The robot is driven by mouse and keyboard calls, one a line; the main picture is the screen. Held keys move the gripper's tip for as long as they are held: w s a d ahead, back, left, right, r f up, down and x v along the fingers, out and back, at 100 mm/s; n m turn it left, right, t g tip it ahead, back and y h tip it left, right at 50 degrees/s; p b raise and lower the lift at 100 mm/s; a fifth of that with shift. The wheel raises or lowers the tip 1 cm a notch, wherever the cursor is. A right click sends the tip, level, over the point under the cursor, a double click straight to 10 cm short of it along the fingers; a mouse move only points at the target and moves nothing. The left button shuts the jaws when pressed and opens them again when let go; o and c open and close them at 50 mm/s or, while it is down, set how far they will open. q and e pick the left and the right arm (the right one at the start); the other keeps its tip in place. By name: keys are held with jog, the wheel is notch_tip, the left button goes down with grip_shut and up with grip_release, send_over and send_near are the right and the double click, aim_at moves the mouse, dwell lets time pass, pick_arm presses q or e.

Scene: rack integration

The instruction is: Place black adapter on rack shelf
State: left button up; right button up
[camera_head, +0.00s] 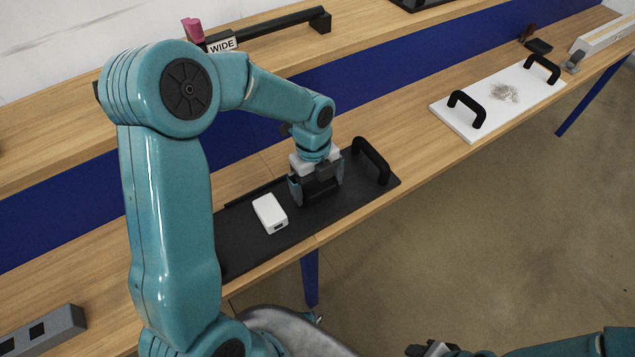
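The black adapter (322,191) is a dark block low over the black tray (240,247), and it is hard to make out against the tray. My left gripper (318,188) points down with its fingers apart, one on each side of the adapter. I cannot tell whether the fingers press on it or whether the adapter touches the tray. My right gripper (432,349) shows only in part at the bottom edge, far from the adapter. An upper wooden shelf (385,38) runs behind the lower wooden surface (408,150).
A white adapter (270,213) lies on the tray left of my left gripper. The tray's black handle (371,160) stands to the right. Further right is a white tray (470,125) with handles. A "WIDE" label (222,46) marks the upper shelf beside a black bar (275,27).

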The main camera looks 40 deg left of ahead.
pick_arm(q)
jog(key=shift+r, duration=0.2)
notch_tip(320, 180, up, 12)
jog(key=a+p, duration=0.1)
jog(key=shift+w+a+p, duration=0.15)
jog(key=shift+w+p, duration=0.05)
jog(key=shift+p, duration=0.15)
jog(key=shift+f, duration=0.1)
dwell(0.3)
